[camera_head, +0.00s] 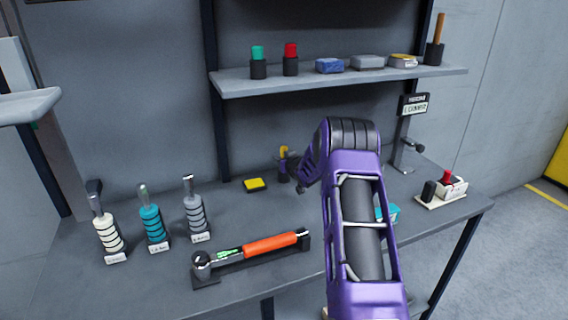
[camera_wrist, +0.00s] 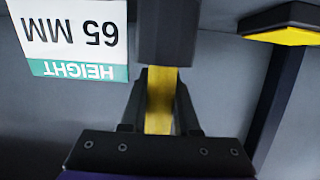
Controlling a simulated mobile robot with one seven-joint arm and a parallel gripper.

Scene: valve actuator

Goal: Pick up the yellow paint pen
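The yellow paint pen (camera_head: 283,152) stands upright in a dark holder (camera_head: 283,172) at the back of the bench in the head view. In the wrist view the pen's yellow body (camera_wrist: 160,105) lies between the two dark fingers of my gripper (camera_wrist: 162,100). The fingers are close in on both sides and appear shut on it. A dark block (camera_wrist: 167,30) covers the pen's far end there. In the head view my gripper (camera_head: 296,172) is beside the pen, partly hidden by my purple wrist.
A yellow-and-black block (camera_head: 254,184) lies left of the pen. An orange-handled tool (camera_head: 270,244) rests in front, with several grip-handled tools (camera_head: 152,225) at left. A shelf (camera_head: 340,80) hangs above. A "HEIGHT 65 MM" sign (camera_wrist: 75,35) shows upside down in the wrist view.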

